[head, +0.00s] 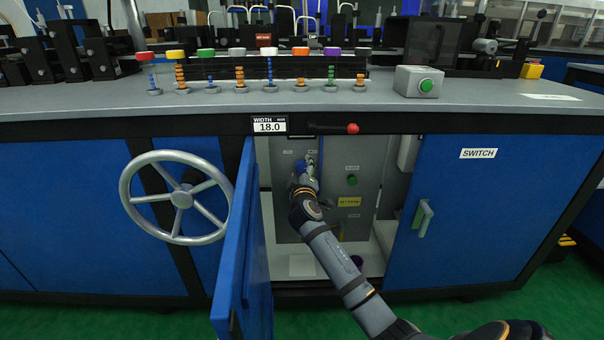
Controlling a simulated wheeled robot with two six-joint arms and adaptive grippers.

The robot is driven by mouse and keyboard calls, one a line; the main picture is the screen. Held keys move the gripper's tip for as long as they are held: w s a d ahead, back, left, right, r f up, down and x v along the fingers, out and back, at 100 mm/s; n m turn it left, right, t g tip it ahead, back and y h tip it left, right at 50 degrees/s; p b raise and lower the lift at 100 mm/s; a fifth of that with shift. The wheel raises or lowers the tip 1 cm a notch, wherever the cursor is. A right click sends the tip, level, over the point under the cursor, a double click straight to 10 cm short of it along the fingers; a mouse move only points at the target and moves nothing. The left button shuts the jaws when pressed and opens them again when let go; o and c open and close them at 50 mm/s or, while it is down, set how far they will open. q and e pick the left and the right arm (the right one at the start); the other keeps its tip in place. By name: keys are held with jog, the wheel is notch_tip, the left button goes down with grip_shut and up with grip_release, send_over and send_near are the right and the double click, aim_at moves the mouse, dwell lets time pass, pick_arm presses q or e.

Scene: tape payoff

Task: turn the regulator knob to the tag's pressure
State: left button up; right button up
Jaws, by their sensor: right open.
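A grey panel (342,222) stands inside the open cabinet. A small blue part (299,167), perhaps the regulator knob, shows on it beside my gripper. My right gripper (309,168) is open right at this blue part; I cannot tell whether it touches it. The wrist hides much of the spot. A yellow tag (349,202) sits lower right on the panel; its writing is too small to read. My left gripper is out of view.
The blue cabinet door (238,250) stands open left of my right arm. A handwheel (181,199) is further left. A green button (352,180) is on the panel. A red-tipped lever (352,128) juts above the opening. The closed SWITCH door (490,215) is right.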

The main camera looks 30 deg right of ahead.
jog(key=shift+w+d, duration=0.3)
jog(key=shift+w, duration=0.1)
jog(key=c, duration=1.1)
jog(key=shift+c, duration=0.2)
jog(key=shift+m, duration=0.3)
jog(key=shift+c, duration=0.2)
jog(key=m+b, duration=0.2)
jog(key=m, duration=0.1)
jog(key=shift+f, duration=0.15)
jog(key=shift+m+b, duration=0.6)
jog(key=shift+m, duration=1.1)
